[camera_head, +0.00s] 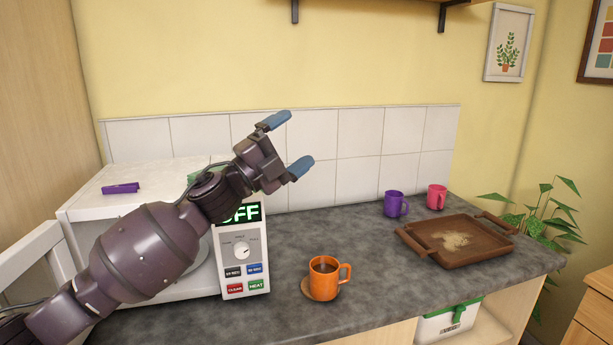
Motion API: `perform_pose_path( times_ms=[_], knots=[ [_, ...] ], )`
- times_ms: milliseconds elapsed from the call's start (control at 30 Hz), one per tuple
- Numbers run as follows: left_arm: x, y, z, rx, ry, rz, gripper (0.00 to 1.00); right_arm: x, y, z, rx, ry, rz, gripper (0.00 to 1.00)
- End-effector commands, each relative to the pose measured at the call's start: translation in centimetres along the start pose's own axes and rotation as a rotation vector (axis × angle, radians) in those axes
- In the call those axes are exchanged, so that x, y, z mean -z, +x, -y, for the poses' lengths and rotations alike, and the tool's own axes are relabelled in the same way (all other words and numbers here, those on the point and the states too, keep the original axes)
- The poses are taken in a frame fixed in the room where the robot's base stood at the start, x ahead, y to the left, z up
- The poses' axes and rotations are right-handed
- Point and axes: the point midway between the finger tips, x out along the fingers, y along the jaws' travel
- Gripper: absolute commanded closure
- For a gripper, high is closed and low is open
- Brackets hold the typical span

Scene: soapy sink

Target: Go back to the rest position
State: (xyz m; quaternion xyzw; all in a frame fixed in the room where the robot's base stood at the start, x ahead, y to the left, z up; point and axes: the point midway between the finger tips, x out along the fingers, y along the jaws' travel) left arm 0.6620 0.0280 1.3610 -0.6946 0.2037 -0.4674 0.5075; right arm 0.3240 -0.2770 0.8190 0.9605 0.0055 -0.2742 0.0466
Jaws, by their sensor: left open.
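My left gripper (290,143) is raised in front of the white wall tiles, above the counter. Its two blue fingertips are spread apart with nothing between them. My left arm comes in from the left and crosses in front of the white microwave (241,279), hiding much of it. The microwave's display is partly covered, and the letters "FF" show. My right gripper is not in view.
A purple mug (394,204), a pink mug (437,197) and a brown tray (424,245) with a pale patch are to the right. A purple item (121,188) lies on the microwave.

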Motion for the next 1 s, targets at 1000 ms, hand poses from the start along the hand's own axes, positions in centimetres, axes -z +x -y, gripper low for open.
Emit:
perform_pose_path(
  times_ms=[1000],
  knots=[
    [-0.2, -37.0, -23.8, 0.099, -1.037, 1.03, 0.06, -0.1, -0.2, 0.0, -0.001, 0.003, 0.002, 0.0]
  ],
)
